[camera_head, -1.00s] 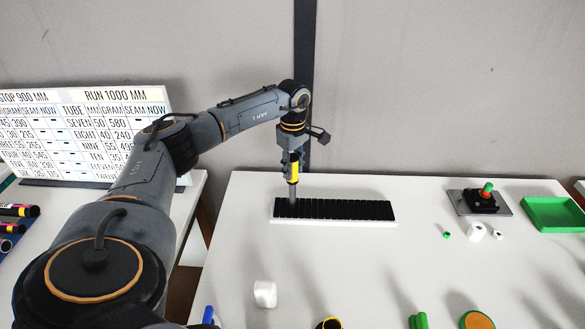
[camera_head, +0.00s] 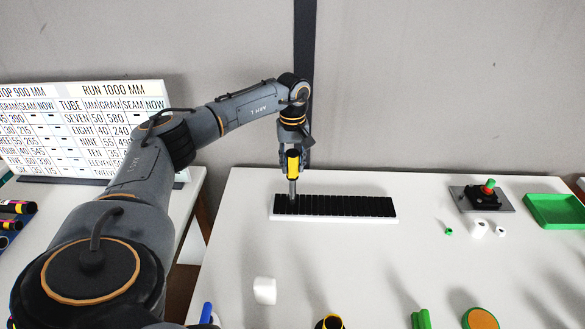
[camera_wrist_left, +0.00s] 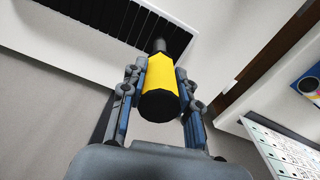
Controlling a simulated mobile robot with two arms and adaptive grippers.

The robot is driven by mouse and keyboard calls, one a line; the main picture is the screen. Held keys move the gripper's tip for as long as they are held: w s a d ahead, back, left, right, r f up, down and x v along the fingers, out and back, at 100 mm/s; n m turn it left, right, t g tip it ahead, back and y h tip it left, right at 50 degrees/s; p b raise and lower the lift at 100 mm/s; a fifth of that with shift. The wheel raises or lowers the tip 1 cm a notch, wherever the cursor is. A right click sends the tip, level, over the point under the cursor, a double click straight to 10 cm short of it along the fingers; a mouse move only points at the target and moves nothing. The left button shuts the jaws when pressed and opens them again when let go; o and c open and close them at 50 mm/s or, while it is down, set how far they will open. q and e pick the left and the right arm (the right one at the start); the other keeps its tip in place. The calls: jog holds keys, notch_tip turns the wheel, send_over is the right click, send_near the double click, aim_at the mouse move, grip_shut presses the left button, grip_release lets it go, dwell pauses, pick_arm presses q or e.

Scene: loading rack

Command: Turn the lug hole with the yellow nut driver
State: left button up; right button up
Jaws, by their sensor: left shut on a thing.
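The yellow nut driver (camera_head: 293,164) stands upright in my left gripper (camera_head: 292,156), which is shut on its yellow handle. The driver's grey shaft points down at the left end of the black slotted strip (camera_head: 340,206) on the white table. Whether the tip touches the strip or sits in a slot I cannot tell. In the left wrist view the yellow handle (camera_wrist_left: 161,78) lies between the two fingers, with the dark shaft beyond it. No lug hole can be made out at the tip. My right gripper is not in view.
A dark plate with a red-topped fixture (camera_head: 485,195), a green tray (camera_head: 556,211) and small white pieces (camera_head: 479,228) stand at the right. A lettered board (camera_head: 85,130) stands at the left. The table's middle is clear.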

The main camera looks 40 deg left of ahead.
pick_arm(q)
jog(key=shift+m, duration=1.1)
jog(key=shift+r, duration=0.15)
jog(key=shift+r+p, duration=0.4)
jog(key=shift+r, duration=0.15)
jog(key=n+p, duration=0.1)
jog(key=n, duration=0.2)
jog(key=n+p, duration=0.1)
jog(key=n, duration=0.4)
jog(key=n+p, duration=0.1)
jog(key=n, duration=0.3)
jog(key=shift+n, duration=0.3)
jog(key=shift+w+n, duration=0.1)
jog(key=shift+n, duration=1.1)
